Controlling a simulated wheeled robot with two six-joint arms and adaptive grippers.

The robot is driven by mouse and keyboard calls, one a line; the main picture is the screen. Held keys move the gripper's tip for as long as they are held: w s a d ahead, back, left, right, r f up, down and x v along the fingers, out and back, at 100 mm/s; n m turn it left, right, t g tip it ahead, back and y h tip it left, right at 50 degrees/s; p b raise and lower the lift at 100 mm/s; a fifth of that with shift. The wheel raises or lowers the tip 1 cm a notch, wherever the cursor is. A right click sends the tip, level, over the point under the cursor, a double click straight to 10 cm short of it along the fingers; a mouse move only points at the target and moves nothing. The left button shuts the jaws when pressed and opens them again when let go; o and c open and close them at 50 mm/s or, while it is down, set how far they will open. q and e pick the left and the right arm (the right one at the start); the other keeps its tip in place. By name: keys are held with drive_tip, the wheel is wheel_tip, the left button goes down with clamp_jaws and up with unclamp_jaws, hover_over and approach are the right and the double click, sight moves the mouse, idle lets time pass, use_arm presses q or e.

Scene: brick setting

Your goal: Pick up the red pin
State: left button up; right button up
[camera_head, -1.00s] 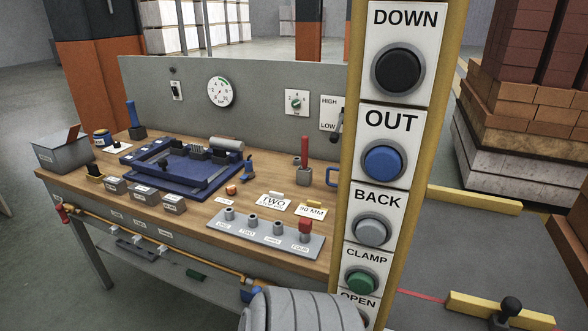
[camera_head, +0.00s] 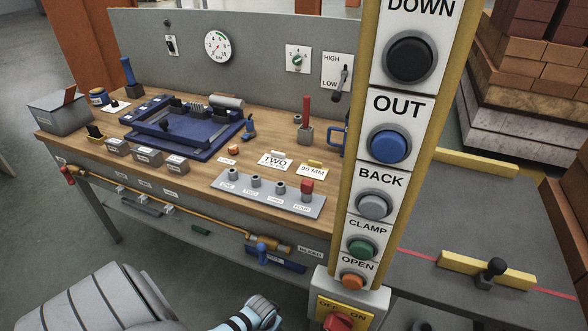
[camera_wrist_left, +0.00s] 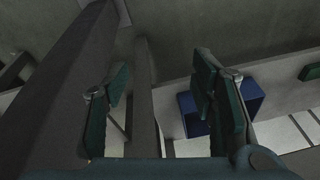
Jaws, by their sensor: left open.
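A red-topped pin (camera_head: 307,187) stands upright at the right end of a grey labelled plate (camera_head: 270,200) on the workbench (camera_head: 205,187). A taller red-handled piece (camera_head: 306,108) stands in a grey block behind it. My left gripper (camera_wrist_left: 165,95) shows in the left wrist view with its two fingers spread and nothing held between them. In the head view only parts of my left arm show at the bottom, below the bench front, well short of the pin. I cannot make out the pin in the wrist view. My right gripper is out of view.
A yellow-edged button panel (camera_head: 395,130) rises right of the plate, with a red switch (camera_head: 338,322) at its foot. A blue tray (camera_head: 175,140) and small grey boxes (camera_head: 148,157) fill the bench's left. A brass pipe (camera_head: 190,225) runs along the front.

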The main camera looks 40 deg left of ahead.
use_arm(q)
drive_tip(key=w+a+r+p, duration=0.2)
drive_tip(key=w+r, duration=0.8)
drive_tip(key=r, duration=0.4)
drive_tip(key=n+t+p, duration=0.2)
drive_tip(key=n+p, duration=0.1)
drive_tip(key=p, duration=0.1)
approach(308, 187)
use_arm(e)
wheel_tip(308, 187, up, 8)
use_arm(q)
drive_tip(key=b+x, duration=0.1)
drive_tip(key=x, duration=0.3)
drive_tip(key=b+x, duration=0.2)
drive_tip(key=x, duration=0.3)
drive_tip(key=w+a+b+x, duration=0.1)
drive_tip(key=x, duration=0.3)
drive_tip(key=shift+w+a, duration=0.1)
drive_tip(key=shift+w, duration=0.05)
drive_tip(key=shift+c, duration=0.4)
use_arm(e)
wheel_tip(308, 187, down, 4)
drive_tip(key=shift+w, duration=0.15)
use_arm(q)
drive_tip(key=shift+r, duration=0.1)
clamp_jaws()
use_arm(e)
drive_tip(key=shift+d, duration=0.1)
use_arm(q)
drive_tip(key=shift+r, duration=0.1)
